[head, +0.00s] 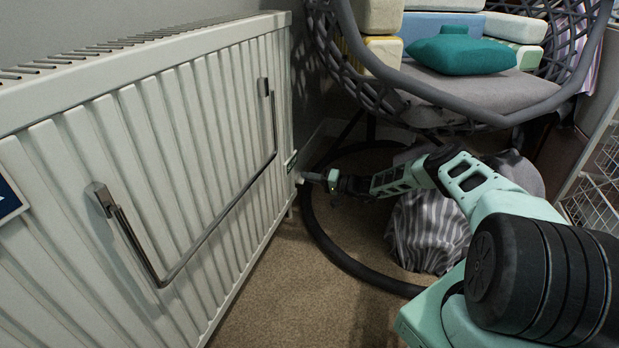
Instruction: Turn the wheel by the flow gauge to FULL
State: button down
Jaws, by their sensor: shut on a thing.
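My gripper (314,177) reaches in from the right and is shut on the wheel. The fingers hide part of the wheel, and its turned position cannot be told.
The white radiator (130,150) fills the left, with a grey metal rail (215,228) across its front. A hanging chair (480,95) with cushions stands behind my arm, its dark ring base (330,245) on the carpet. A striped grey bundle (425,230) lies beneath my arm.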

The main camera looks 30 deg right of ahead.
jog(key=m, duration=0.8)
jog(key=f+m, duration=0.1)
jog(key=m, duration=0.6)
jog(key=m+b, duration=0.1)
jog(key=m, duration=0.7)
jog(key=shift+s+a+f+m, duration=0.3)
jog(key=shift+s+f, duration=0.05)
jog(key=shift+f, duration=0.05)
jog(key=c, duration=1.5)
grip_release()
jog(key=p+v, duration=0.6)
jog(key=v, duration=1.1)
jog(key=shift+s+d+p, duration=0.1)
jog(key=shift+s+p, duration=0.1)
jog(key=shift+p, duration=0.1)
